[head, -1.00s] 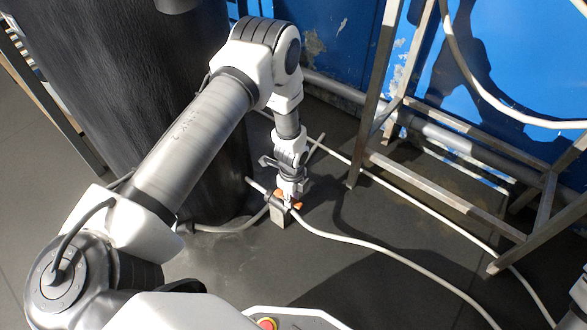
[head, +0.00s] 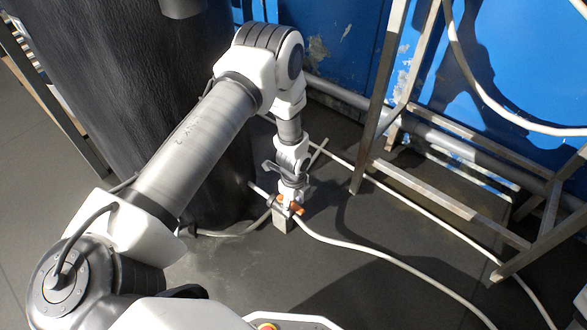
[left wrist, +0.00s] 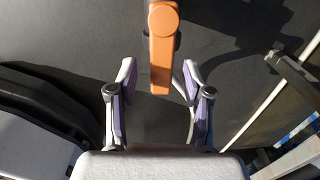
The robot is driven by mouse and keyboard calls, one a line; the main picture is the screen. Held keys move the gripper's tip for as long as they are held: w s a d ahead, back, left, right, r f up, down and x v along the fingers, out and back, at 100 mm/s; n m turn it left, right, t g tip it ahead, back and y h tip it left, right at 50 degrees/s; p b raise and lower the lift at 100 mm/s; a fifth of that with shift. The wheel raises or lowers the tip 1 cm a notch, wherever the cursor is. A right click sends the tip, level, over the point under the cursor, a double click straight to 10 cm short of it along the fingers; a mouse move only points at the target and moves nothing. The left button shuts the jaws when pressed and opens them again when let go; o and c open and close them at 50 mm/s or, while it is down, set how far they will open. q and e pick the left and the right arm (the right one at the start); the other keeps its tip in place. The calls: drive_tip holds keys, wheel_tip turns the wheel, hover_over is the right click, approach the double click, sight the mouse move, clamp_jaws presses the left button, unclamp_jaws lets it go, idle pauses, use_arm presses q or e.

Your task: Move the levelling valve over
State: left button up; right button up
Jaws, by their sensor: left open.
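The levelling valve shows as an orange lever handle (left wrist: 163,48) in the left wrist view, running from the top edge down to the space between my fingertips. My left gripper (left wrist: 159,78) is open, with one finger on each side of the handle's near end and a visible gap to both. In the head view the left gripper (head: 287,196) points down at the valve and partly hides it.
A pale hose (head: 368,247) runs from the valve to the lower right. A large dark cylindrical tank (head: 120,75) stands behind my left arm. A metal stepladder frame (head: 440,190) stands to the right, before a blue wall (head: 345,35). Dark floor lies open in front.

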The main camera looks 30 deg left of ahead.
sight(294, 206)
use_arm(q)
wheel_tip(294, 206, up, 12)
idle(0.4)
drive_tip(key=s+d+f+n+g+p, duration=0.1)
drive_tip(key=s+d+f+n+p, duration=0.15)
drive_tip(key=s+n, duration=0.8)
drive_tip(key=s+d+f+n+g+p, duration=0.1)
drive_tip(key=s+d+f+n, duration=0.3)
drive_tip(key=s, duration=1.2)
wheel_tip(294, 206, up, 39)
drive_tip(key=w+n+t+p, duration=0.2)
drive_tip(key=n+p, duration=0.3)
drive_tip(key=p, duration=3.3)
drive_tip(key=shift+w+a, duration=0.25)
drive_tip(key=shift+w, duration=0.05)
